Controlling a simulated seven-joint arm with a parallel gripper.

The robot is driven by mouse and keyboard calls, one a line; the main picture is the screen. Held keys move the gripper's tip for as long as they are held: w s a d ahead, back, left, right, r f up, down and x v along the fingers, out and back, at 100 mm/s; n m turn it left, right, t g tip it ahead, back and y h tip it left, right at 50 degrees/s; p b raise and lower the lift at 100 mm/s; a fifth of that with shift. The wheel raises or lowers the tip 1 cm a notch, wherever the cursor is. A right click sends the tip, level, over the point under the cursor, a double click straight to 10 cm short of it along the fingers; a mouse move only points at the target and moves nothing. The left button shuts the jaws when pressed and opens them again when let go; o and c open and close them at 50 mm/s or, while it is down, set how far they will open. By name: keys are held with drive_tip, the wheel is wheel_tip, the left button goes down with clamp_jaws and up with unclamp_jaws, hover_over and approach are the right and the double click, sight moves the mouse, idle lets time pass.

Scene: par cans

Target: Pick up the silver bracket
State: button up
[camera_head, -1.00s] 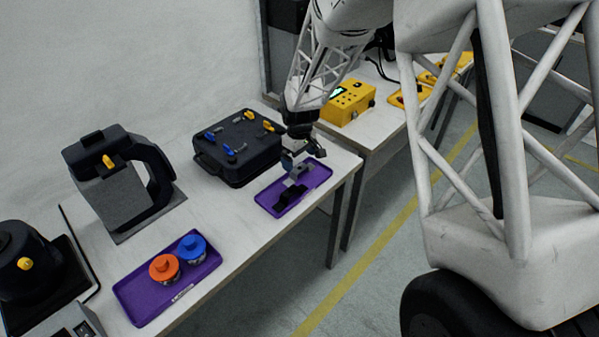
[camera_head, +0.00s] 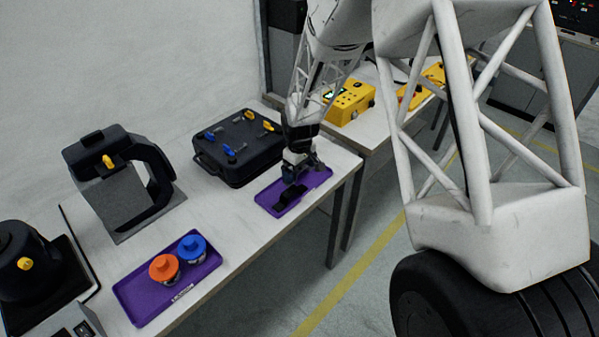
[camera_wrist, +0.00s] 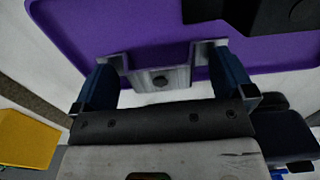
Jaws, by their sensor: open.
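The silver bracket (camera_wrist: 160,78) is a grey piece with raised ends and a dark round hole in its middle. In the wrist view it sits between the blue fingers of my open gripper (camera_wrist: 165,64), one finger at each end. I cannot tell whether the fingers touch it. In the head view my gripper (camera_head: 303,168) is low over the far purple tray (camera_head: 316,182) and mostly hides the bracket. The tray also fills the upper part of the wrist view (camera_wrist: 120,25).
A black part (camera_head: 290,197) lies on the same tray, close to my gripper. A black case (camera_head: 240,165) with colored knobs stands just left. A nearer purple tray (camera_head: 140,294) holds an orange-topped can (camera_head: 164,268) and a blue-topped can (camera_head: 192,248). A yellow box (camera_head: 350,102) stands behind.

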idle(0.3)
drive_tip(key=c, duration=1.1)
drive_tip(key=shift+r, duration=0.1)
drive_tip(key=shift+r, duration=0.7)
wheel_tip(320, 180, up, 2)
drive_tip(key=shift+r, duration=0.1)
drive_tip(key=s+d, duration=0.1)
drive_tip(key=s, duration=0.4)
drive_tip(key=s+d, duration=0.1)
drive_tip(key=s, duration=0.4)
drive_tip(key=s+d+r, duration=0.1)
drive_tip(key=s, duration=0.4)
drive_tip(key=shift+s+d+r, duration=0.1)
drive_tip(key=shift+s+d, duration=0.15)
drive_tip(key=shift+s, duration=0.05)
